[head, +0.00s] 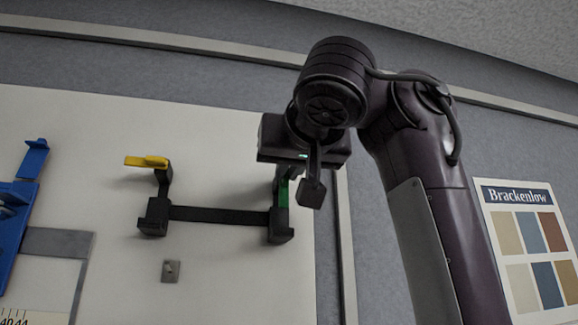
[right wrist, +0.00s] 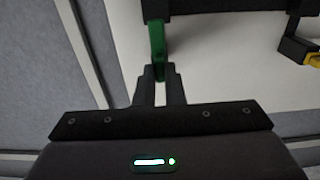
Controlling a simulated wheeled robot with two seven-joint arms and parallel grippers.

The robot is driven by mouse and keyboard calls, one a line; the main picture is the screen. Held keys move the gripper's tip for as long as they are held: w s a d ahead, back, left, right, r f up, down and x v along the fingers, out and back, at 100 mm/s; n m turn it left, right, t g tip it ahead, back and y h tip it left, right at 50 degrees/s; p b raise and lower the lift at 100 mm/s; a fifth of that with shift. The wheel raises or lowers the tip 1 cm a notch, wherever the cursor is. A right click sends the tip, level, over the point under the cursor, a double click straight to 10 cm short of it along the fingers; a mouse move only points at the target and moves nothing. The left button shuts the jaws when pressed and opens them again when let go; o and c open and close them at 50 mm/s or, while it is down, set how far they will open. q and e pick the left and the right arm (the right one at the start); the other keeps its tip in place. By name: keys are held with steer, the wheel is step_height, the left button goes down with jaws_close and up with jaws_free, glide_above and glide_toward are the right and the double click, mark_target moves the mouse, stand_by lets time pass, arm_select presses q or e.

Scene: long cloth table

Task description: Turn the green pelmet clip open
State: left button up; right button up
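The green pelmet clip (head: 283,192) is on the right arm of a black bracket (head: 220,215) on the pale wall board. It stands roughly upright, partly hidden by my gripper. It also shows in the right wrist view (right wrist: 157,45), with its end between my fingertips. My right gripper (head: 309,190) is at the clip, its near finger hiding part of the view in the head view. In the right wrist view its fingers (right wrist: 160,75) are close together, one on each side of the clip, and look shut on it. My left gripper is not in view.
A yellow clip (head: 147,161) sticks out leftward from the bracket's left arm, also at the right edge of the wrist view (right wrist: 313,61). A small grey plate (head: 171,271) is below. Blue parts (head: 18,205) are at far left. A colour chart (head: 530,250) is at right.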

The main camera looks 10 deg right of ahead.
arm_select(q)
steer(key=shift+s, duration=0.35)
arm_select(e)
jaws_close()
arm_select(q)
steer(key=shift+f, duration=0.15)
arm_select(e)
steer(key=n+b, duration=0.1)
steer(key=n, duration=0.1)
steer(key=shift+f+n, duration=0.1)
steer(key=shift+n, duration=0.2)
steer(key=n+b, duration=0.1)
steer(key=n, duration=0.3)
steer(key=shift+d+b, duration=0.1)
steer(key=shift+b, duration=0.25)
steer(key=n, duration=0.6)
arm_select(q)
step_height(320, 180, down, 3)
steer(key=shift+w+r, duration=0.1)
steer(key=shift+w, duration=0.05)
arm_select(e)
steer(key=n, duration=0.5)
steer(key=shift+n, duration=0.3)
steer(key=o, duration=0.6)
jaws_free()
